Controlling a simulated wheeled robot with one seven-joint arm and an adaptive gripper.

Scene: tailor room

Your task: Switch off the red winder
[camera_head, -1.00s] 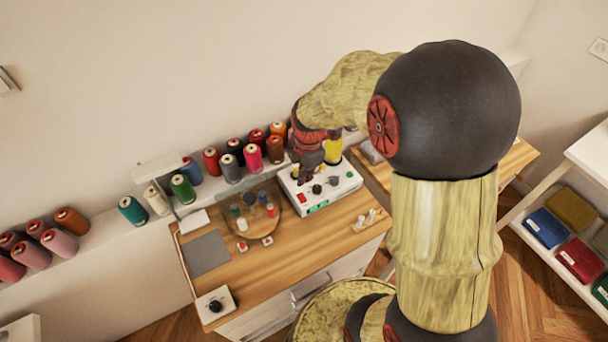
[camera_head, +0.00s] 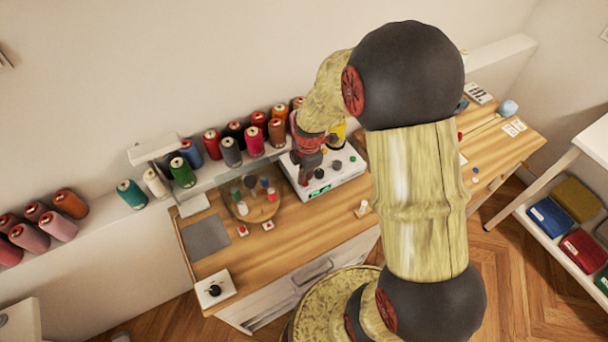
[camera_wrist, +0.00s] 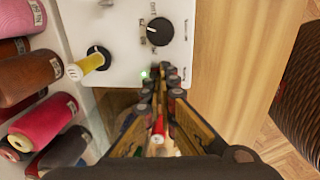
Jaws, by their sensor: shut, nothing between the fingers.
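A white winder box (camera_head: 345,168) with dark knobs and a green display (camera_head: 319,192) stands on the wooden desk. My gripper (camera_head: 305,182) is shut and points down at the box's left front part. In the wrist view, my shut fingertips (camera_wrist: 164,78) are over the edge of the white panel (camera_wrist: 118,35), beside a small lit green light (camera_wrist: 144,75). A black dial (camera_wrist: 159,31) with print around it is above them. A yellow spool (camera_wrist: 88,65) is on a black base to the left. My gripper hides part of the panel; contact cannot be told.
A round wooden tray (camera_head: 262,215) with small spools is left of the box. Thread cones (camera_head: 255,141) line the shelf behind. A small white box with a black knob (camera_head: 214,290) is at the desk's front left. The desk front (camera_head: 290,260) is clear.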

